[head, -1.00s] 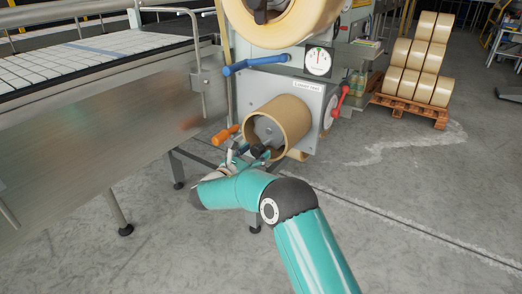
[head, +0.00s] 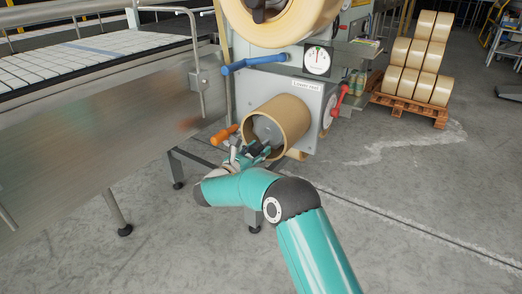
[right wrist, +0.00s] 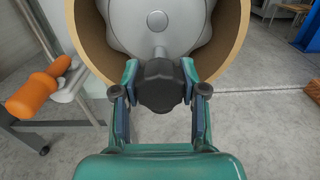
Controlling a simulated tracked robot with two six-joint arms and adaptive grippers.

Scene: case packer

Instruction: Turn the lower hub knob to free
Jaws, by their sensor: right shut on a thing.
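The lower hub (head: 268,128) sits inside a tan cardboard core on the grey machine. In the right wrist view the round metal hub (right wrist: 190,28) fills the top, ringed by the core (right wrist: 240,30). The black lobed hub knob (right wrist: 160,87) stands on a short metal stem in front of it. My right gripper (right wrist: 160,84) is shut on this knob, one finger on each side. In the head view my right gripper (head: 251,152) is at the core's mouth, where the dark knob shows only small. My left gripper is not in view.
An orange handle (head: 224,135) is left of the core, and also shows in the right wrist view (right wrist: 34,95). A blue lever (head: 254,63) is above and a red lever (head: 340,98) to the right. A conveyor (head: 95,130) fills the left.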

